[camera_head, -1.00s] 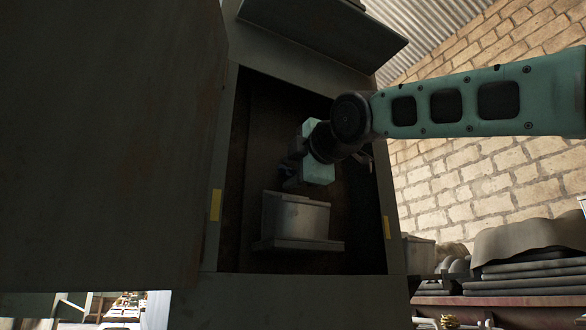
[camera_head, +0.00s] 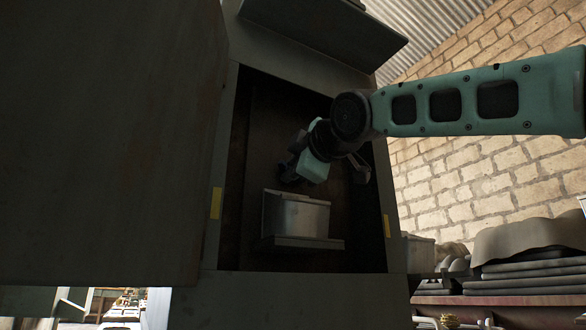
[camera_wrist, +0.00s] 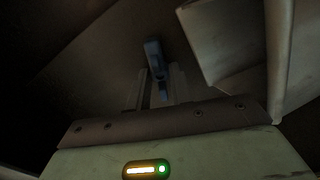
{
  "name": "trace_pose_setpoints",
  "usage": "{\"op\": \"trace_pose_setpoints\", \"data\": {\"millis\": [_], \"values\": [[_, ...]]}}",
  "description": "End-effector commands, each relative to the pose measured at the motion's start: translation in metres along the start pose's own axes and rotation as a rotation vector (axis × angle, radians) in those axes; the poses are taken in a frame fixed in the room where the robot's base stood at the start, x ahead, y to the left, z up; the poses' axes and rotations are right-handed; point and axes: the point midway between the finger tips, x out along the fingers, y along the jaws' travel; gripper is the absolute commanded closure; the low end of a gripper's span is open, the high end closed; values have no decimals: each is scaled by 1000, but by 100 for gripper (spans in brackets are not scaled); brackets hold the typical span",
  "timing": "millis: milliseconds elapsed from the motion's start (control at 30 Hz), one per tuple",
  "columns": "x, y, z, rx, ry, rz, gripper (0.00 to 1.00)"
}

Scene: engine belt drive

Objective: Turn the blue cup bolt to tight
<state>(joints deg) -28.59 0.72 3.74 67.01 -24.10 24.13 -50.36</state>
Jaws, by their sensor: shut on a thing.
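The blue cup bolt (camera_wrist: 154,58) shows dimly in the wrist view, at the tips of my gripper's narrow fingers. My gripper (camera_wrist: 160,82) is shut on it. In the head view my gripper (camera_head: 290,174) reaches into the dark cabinet recess, tilted, above a grey metal box. The bolt cannot be made out in the head view, where the gripper and shadow hide it. How far the bolt is turned cannot be told.
The grey box (camera_head: 296,216) sits on a ledge just below my gripper, and a pale block (camera_wrist: 222,42) stands close by in the wrist view. The open cabinet door (camera_head: 105,140) fills the left. The cabinet frame (camera_head: 390,225) bounds the recess at right.

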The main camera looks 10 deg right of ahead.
Motion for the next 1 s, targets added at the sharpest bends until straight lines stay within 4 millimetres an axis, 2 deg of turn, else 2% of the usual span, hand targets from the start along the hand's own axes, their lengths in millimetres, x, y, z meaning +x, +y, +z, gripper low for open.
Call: {"op": "trace_pose_setpoints", "data": {"millis": [1000], "values": [[0,-2,0,955,-2,-2,100]]}}
